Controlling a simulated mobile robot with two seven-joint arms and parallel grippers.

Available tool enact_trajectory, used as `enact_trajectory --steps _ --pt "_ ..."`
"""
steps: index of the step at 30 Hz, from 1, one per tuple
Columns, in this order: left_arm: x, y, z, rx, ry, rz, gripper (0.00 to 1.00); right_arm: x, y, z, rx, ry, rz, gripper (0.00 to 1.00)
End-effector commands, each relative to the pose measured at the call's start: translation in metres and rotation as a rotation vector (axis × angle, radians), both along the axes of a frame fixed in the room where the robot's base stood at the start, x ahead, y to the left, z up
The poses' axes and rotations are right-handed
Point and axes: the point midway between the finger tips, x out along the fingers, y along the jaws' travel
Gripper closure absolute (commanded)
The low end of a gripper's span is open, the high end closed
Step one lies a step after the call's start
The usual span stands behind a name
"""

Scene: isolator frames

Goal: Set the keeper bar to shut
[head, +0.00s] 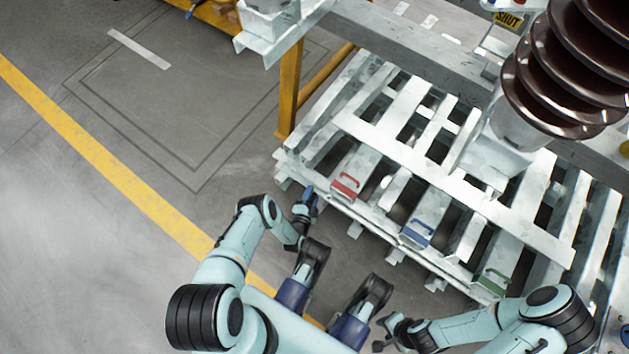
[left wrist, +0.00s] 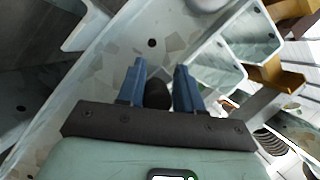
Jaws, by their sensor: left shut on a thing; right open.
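My left gripper (head: 308,194) is at the near left corner of the pale metal frame. In the left wrist view its two blue fingers (left wrist: 158,92) are shut on a dark rounded knob (left wrist: 157,95) in front of a pale metal plate. I cannot tell whether this knob belongs to the keeper bar; the bar is not clearly seen in either view. A yellow SHUT label (head: 508,20) shows at the top right, far from both grippers. My right gripper (head: 386,334) is open and empty, low in the head view, apart from the frame.
The slatted metal frame (head: 385,140) carries a red handle (head: 345,186), a blue handle (head: 417,232) and a green handle (head: 493,281). A brown ribbed insulator (head: 570,65) stands at the right. A yellow post (head: 289,90) rises behind. The floor at left is clear.

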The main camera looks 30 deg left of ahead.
Motion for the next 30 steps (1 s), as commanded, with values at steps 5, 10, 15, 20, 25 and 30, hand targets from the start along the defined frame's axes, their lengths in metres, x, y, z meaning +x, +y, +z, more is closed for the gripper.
enact_trajectory --steps 5,10,15,20,25,30 --pt "-0.0005 0.0101 -0.0022 -0.004 0.009 0.007 1.00 0.0017 0.0002 0.0005 0.000 -0.005 0.001 0.57" --pt "-0.0004 0.0112 -0.0023 -0.002 0.009 0.010 1.00 0.0018 0.0000 0.0003 0.000 -0.006 0.001 0.57" --pt "-0.0004 0.0113 -0.0020 -0.001 0.008 0.010 0.50 0.0018 0.0000 0.0003 0.000 -0.006 0.001 0.57" --pt "0.0002 0.0102 -0.0013 -0.001 0.006 0.007 0.50 0.0017 0.0000 0.0004 -0.001 -0.005 0.000 0.57" --pt "0.0011 0.0102 -0.0005 0.000 0.004 0.006 0.50 0.0016 0.0001 0.0004 0.000 -0.005 0.001 0.57" --pt "0.0055 0.0138 0.0017 0.001 0.003 0.004 0.50 0.0012 0.0000 0.0002 0.000 -0.003 0.000 0.57"
